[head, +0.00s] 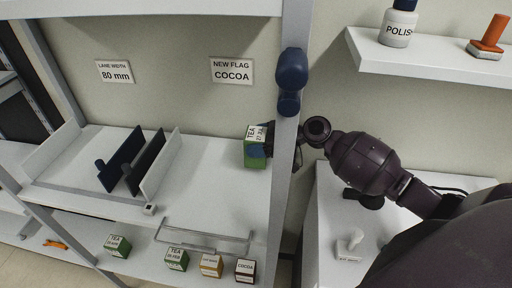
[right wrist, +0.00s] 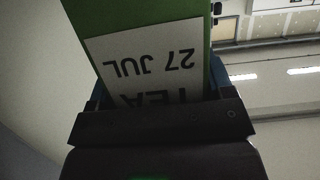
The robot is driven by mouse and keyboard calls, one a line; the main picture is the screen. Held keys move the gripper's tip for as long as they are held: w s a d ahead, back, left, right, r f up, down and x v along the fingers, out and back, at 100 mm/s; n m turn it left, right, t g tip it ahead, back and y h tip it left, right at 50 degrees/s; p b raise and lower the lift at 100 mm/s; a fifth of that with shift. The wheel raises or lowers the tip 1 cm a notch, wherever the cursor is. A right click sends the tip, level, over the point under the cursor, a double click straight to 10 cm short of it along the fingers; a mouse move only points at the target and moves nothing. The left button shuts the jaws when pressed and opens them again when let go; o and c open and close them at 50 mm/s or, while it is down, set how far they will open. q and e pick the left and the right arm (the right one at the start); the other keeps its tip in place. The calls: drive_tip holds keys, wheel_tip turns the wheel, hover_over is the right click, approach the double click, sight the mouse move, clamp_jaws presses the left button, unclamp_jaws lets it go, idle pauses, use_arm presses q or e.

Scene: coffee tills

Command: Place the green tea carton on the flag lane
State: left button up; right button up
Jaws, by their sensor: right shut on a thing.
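The green tea carton (head: 255,153) has a white label reading TEA and a date. It is at the right end of the upper shelf (head: 205,185), beside the post. My right gripper (head: 268,147) is shut on it; I cannot tell whether it touches the shelf. In the right wrist view the carton (right wrist: 140,15) fills the jaws, its label upside down, reading 27 JUL. A small white tag (head: 150,209) sits at the front edge. My left gripper is not in view.
A grey post (head: 287,150) stands right of the carton, close to my gripper. The lower shelf holds tea cartons (head: 117,246), a yellow carton (head: 211,266) and a cocoa carton (head: 245,270) near a clear rack (head: 205,240). The wall sign (head: 232,70) reads NEW FLAG COCOA. The upper shelf's middle is clear.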

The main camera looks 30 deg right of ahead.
drive_tip(key=shift+f, duration=1.3)
drive_tip(key=shift+f, duration=0.15)
drive_tip(key=o, duration=1)
drive_tip(key=shift+r, duration=0.25)
drive_tip(key=shift+b+v, duration=0.95)
drive_tip(key=shift+v, duration=5.05)
